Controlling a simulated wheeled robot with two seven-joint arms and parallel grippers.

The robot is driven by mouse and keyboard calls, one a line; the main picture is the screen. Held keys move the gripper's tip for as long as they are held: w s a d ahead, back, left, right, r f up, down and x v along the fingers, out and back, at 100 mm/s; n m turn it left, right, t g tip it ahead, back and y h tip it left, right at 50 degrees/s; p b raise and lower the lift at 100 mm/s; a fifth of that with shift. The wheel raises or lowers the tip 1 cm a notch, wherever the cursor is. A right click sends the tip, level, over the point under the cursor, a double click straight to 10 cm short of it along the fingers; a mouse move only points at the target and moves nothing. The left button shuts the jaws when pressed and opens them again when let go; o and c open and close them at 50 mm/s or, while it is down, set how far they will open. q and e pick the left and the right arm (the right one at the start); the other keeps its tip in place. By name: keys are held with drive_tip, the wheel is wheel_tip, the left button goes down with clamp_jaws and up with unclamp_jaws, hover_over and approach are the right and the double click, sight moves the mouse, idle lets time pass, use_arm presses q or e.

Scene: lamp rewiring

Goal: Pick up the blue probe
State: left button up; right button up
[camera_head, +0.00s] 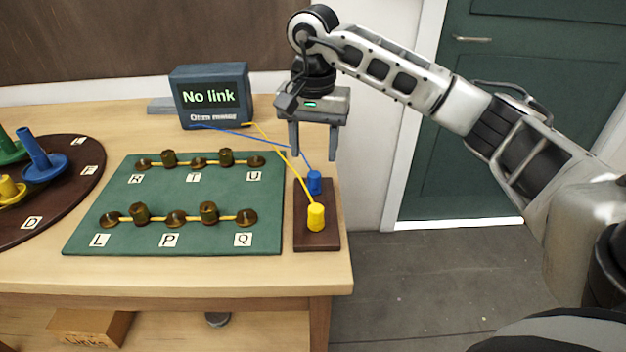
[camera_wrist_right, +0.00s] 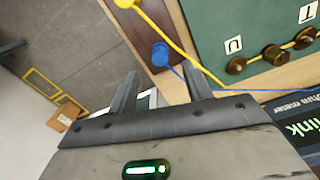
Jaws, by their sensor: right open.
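The blue probe (camera_head: 314,182) stands upright on a small brown block (camera_head: 319,242) at the right of the table, with a blue wire running to the meter. The yellow probe (camera_head: 316,217) stands on the same block, nearer the front. My right gripper (camera_head: 313,156) is open and empty above the blue probe, its fingers pointing down and apart from it. In the right wrist view the blue probe (camera_wrist_right: 160,54) lies beyond the fingertips (camera_wrist_right: 161,80), roughly in line with the gap between them. My left gripper is not in view.
The meter (camera_head: 209,96) reading "No link" stands behind the block. A green board (camera_head: 130,221) with brass posts and letter labels lies left of it. A dark round tray (camera_head: 83,165) with coloured pieces is at far left. The yellow wire (camera_head: 285,158) passes near the right gripper.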

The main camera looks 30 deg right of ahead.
sight(314, 173)
wheel_tip(314, 173, down, 8)
drive_tip(key=shift+w+d+r+p, duration=0.1)
drive_tip(key=shift+d+r+p, duration=0.1)
drive_tip(key=shift+p, duration=0.5)
drive_tip(key=c, duration=1)
